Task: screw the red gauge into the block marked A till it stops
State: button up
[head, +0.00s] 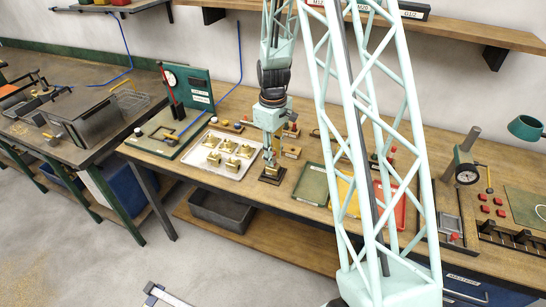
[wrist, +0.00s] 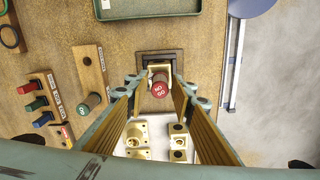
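The red gauge (wrist: 160,89) shows its round lettered red end in the middle of the wrist view. It appears to stand in a brass block (wrist: 159,69) on a dark square fixture (wrist: 174,58). No letter A can be read on the block; how deep the gauge sits is not visible. My gripper (wrist: 160,88) points down over it, open, with one finger on each side and gaps showing beside the red end. In the head view my gripper (head: 270,158) is low over the dark fixture (head: 272,176) near the bench's front edge, and the gauge cannot be made out.
A pale tray (head: 212,168) with several brass blocks lies to the left. Green (head: 312,184), yellow and red trays lie to the right. In the wrist view, wooden racks (wrist: 88,73) with coloured knobs stand at the left. A dial stand (head: 462,165) is further right.

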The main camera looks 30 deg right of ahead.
jog(key=shift+n+b, duration=0.55)
jog(key=shift+n, duration=1.65)
jog(key=shift+n+b, duration=0.5)
jog(key=shift+n, duration=1.8)
jog(key=shift+c, duration=0.5)
jog(key=c, duration=0.5)
jog(key=shift+m, duration=0.3)
jog(key=shift+f+m+b, duration=0.1)
jog(key=shift+m+b, duration=0.6)
jog(key=shift+m, duration=2.2)
jog(key=shift+m+b, duration=0.55)
jog(key=shift+m, duration=2.55)
jog(key=shift+c, duration=0.3)
